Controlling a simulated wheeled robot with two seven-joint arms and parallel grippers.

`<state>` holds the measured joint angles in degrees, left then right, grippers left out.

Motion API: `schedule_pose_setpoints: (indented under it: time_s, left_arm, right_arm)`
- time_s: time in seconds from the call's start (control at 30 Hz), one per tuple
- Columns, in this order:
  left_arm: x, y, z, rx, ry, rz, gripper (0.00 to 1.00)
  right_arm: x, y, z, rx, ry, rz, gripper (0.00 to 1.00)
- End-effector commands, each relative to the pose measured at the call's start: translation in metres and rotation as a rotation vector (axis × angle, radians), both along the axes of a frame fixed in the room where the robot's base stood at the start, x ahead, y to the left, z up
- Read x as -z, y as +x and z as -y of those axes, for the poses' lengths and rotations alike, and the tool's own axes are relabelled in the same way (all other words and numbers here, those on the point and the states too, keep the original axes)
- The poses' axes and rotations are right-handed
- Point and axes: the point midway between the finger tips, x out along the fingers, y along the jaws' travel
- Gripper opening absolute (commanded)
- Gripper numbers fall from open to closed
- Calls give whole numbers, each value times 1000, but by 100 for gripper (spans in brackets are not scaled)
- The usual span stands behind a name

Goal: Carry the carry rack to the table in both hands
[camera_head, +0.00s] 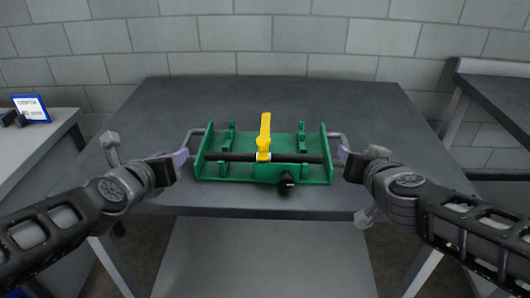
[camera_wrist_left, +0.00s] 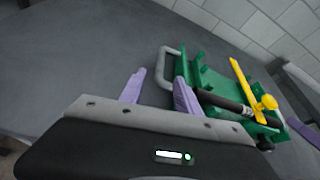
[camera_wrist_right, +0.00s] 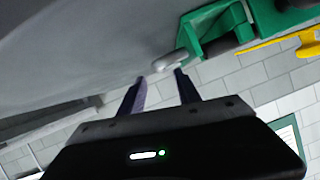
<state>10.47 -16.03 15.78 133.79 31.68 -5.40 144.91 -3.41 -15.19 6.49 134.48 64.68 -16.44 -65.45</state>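The green carry rack (camera_head: 225,170) sits on the dark grey table (camera_head: 190,100), near its front edge. It has a grey loop handle at each end, and it holds a black bar tool with a yellow lever (camera_head: 264,135). My left gripper (camera_head: 182,157) is at the left handle (camera_head: 193,138). In the left wrist view its purple fingers (camera_wrist_left: 158,84) are apart, with the handle (camera_wrist_left: 164,64) just beyond and between the tips. My right gripper (camera_head: 344,154) is at the right handle (camera_head: 341,138). In the right wrist view its fingers (camera_wrist_right: 161,79) are apart, close to the handle (camera_wrist_right: 170,61); contact is unclear.
A black knob (camera_head: 286,184) shows at the rack's front. A side table (camera_head: 40,140) at left holds a blue-framed sign (camera_head: 32,108) and small dark items. Another dark table (camera_head: 500,95) stands at right. A block wall (camera_head: 270,50) is behind. The table's back is clear.

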Motion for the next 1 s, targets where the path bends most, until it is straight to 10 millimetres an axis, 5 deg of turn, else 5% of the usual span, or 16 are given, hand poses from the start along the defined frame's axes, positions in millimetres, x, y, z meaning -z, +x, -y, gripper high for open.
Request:
schedule_pose_setpoints:
  time_s: [0.27,0.7,1.0]
  left_arm:
    - [6,12,2,2,2,-4,40]
    - [28,64,9,1,0,-4,40]
    - [30,72,10,-1,1,0,40]
  right_arm:
    - [5,12,-1,-1,1,-3,40]
    - [27,65,-1,1,0,-2,40]
    - [30,73,-1,1,0,0,40]
